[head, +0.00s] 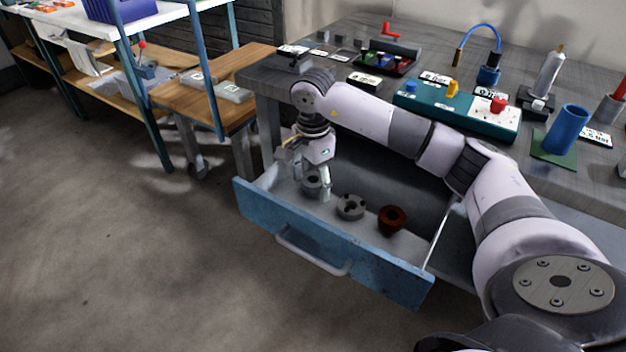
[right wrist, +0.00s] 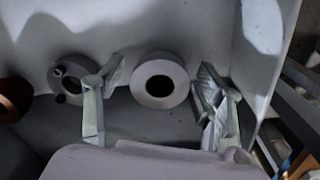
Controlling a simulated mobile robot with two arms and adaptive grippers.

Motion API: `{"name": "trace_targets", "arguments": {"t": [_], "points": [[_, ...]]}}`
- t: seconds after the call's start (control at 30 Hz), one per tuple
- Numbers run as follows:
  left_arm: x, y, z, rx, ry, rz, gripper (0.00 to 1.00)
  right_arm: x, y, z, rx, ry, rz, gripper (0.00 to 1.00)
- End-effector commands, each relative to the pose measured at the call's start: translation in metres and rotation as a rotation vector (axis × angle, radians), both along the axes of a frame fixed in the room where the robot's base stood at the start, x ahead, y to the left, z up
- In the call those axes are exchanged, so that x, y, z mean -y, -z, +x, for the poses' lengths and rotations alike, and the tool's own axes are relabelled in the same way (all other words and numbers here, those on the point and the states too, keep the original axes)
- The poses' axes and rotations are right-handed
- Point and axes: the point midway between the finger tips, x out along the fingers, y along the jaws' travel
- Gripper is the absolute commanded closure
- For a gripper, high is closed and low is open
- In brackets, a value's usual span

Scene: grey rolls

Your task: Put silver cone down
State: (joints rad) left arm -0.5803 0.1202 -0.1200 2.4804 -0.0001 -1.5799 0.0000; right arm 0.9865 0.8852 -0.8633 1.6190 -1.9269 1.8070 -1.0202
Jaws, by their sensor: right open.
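The silver cone (right wrist: 160,62), a smooth grey round piece with a dark hole, stands in the open drawer. It also shows in the head view (head: 312,186), partly hidden by the gripper. My right gripper (head: 313,176) points down into the drawer at its left end. In the right wrist view its two fingers (right wrist: 160,78) are spread on either side of the cone, with visible gaps, so they do not appear to grip it. My left gripper is not in view.
In the blue-fronted drawer (head: 330,238), a grey disc with holes (head: 351,207) and a red-brown ring (head: 392,219) lie right of the cone. The drawer walls are close around the gripper. The workbench above holds a teal board (head: 440,105) and a blue cylinder (head: 566,132).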

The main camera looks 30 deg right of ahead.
Motion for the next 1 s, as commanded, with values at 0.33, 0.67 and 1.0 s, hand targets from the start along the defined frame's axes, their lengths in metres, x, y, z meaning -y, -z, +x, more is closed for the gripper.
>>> {"name": "trace_targets", "arguments": {"t": [0.33, 0.67, 1.0], "points": [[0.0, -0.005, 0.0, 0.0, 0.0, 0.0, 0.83, 0.0, -0.019, 0.001, 0.004, 0.0, 0.0, 0.37], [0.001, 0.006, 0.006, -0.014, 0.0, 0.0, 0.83, 0.0, -0.089, 0.001, 0.004, 0.0, 0.0, 0.37], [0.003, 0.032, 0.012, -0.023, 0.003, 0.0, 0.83, 0.0, -0.122, 0.0, 0.0, 0.0, 0.001, 0.37]]}}
